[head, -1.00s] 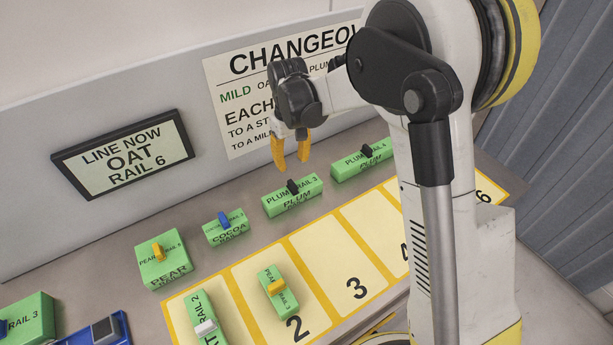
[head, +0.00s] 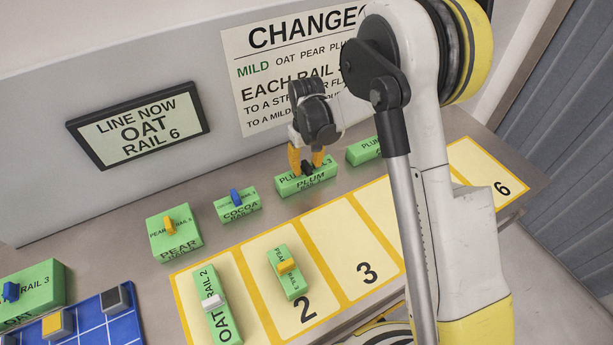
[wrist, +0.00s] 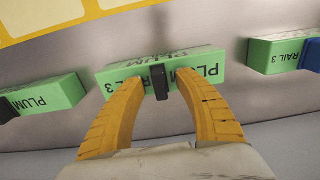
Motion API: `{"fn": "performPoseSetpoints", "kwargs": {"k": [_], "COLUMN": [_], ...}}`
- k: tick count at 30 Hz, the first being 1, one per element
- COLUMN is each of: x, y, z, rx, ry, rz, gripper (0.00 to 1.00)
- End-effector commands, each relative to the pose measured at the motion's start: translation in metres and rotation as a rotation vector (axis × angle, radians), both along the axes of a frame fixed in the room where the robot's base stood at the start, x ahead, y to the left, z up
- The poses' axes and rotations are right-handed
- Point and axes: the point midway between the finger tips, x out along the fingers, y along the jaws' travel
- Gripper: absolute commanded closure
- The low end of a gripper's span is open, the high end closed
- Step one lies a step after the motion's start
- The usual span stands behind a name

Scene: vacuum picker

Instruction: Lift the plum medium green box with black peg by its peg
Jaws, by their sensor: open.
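The green box (head: 309,184) marked PLUM lies on the grey counter, and its RAIL 3 label reads in the wrist view (wrist: 215,68). Its black peg (wrist: 159,82) stands up from the middle of the box. My gripper (head: 306,161) is open at the peg. In the wrist view its two yellow fingers (wrist: 158,84) lie on either side of the peg, with a visible gap to each side. The peg is partly hidden by the fingers in the head view.
Another green PLUM box (head: 362,151) lies to the right, partly behind my arm. A COCOA box with a blue peg (head: 238,207) lies to the left, then a PEAR box (head: 175,238). The numbered yellow-edged mat (head: 332,260) holds two boxes in front.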

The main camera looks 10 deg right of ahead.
Motion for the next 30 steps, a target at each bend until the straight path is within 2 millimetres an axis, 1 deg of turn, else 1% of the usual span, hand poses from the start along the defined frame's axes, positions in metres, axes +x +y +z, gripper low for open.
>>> {"fn": "performPoseSetpoints", "kwargs": {"k": [2,3,5,6,7,18,22,26,29,30], "x": [0.0,0.0,0.0,0.0,0.0,0.0,0.0,0.0,0.0,0.0], "y": [0.0,0.0,0.0,0.0,0.0,0.0,0.0,0.0,0.0,0.0], "z": [0.001,0.001,0.001,0.001,0.001,0.001,0.004,0.015,0.032,0.041], "rx": [0.0,0.0,0.0,0.0,0.0,0.0,0.0,0.0,0.0,0.0], "ry": [0.0,0.0,0.0,0.0,0.0,0.0,0.0,0.0,0.0,0.0], "rz": [0.0,0.0,0.0,0.0,0.0,0.0,0.0,0.0,0.0,0.0], "gripper": [0.6,0.68,0.86,0.98,1.0,1.0,1.0,1.0,1.0,1.0]}}
